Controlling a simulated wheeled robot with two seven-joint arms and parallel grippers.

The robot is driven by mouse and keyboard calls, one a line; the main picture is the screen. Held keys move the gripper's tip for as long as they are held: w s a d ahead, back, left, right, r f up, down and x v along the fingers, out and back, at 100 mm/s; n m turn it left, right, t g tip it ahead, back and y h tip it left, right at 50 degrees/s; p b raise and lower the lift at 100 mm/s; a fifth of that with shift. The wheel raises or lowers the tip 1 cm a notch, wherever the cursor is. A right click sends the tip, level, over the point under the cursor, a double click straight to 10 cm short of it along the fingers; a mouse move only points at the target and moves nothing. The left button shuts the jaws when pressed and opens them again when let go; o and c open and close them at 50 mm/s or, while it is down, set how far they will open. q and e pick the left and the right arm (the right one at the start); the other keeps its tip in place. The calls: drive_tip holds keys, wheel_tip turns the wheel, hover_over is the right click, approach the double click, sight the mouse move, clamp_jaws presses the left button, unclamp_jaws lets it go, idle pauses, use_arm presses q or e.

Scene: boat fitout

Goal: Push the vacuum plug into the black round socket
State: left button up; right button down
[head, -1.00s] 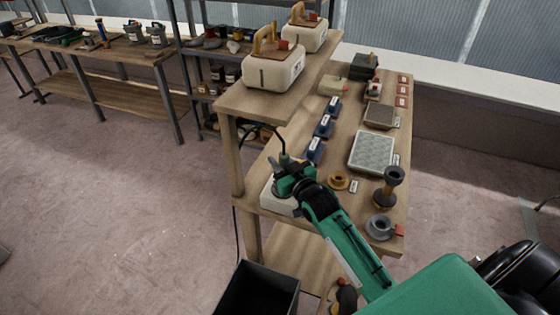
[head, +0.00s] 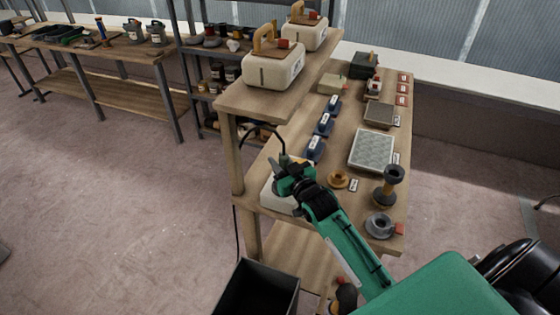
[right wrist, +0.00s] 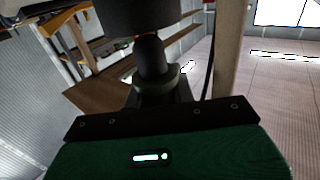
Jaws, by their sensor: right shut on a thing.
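In the head view my right gripper (head: 287,173) is at the near left corner of the workbench, over a cream block (head: 271,195). It is shut on the vacuum plug (head: 283,160), whose dark cable (head: 264,127) rises and loops to the left. In the right wrist view a dark rounded piece (right wrist: 150,55), seemingly the plug, stands between the fingers, under a wider black part. The black round socket cannot be made out; the gripper hides the block's top. I cannot tell whether the plug touches a socket. My left gripper is not in view.
Blue blocks (head: 316,148), a brown ring (head: 338,179), a grey ring (head: 379,225) and a spool-like part (head: 391,178) stand nearby. A black bin (head: 256,288) is on the floor.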

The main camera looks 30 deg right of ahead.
drive_tip(key=shift+f+b, duration=0.95)
drive_tip(key=shift+f, duration=0.8)
drive_tip(key=shift+f, duration=0.1)
drive_tip(key=shift+s+f, duration=0.1)
drive_tip(key=shift+f, duration=0.2)
drive_tip(key=shift+a+f, duration=0.1)
drive_tip(key=shift+f, duration=0.05)
drive_tip(key=c, duration=1.1)
unclamp_jaws()
drive_tip(key=shift+r, duration=0.2)
drive_tip(key=s+d+b, duration=0.1)
drive_tip(key=s+b, duration=0.2)
drive_tip(key=s, duration=1)
drive_tip(key=shift+s+d, duration=0.15)
drive_tip(key=shift+s, duration=0.2)
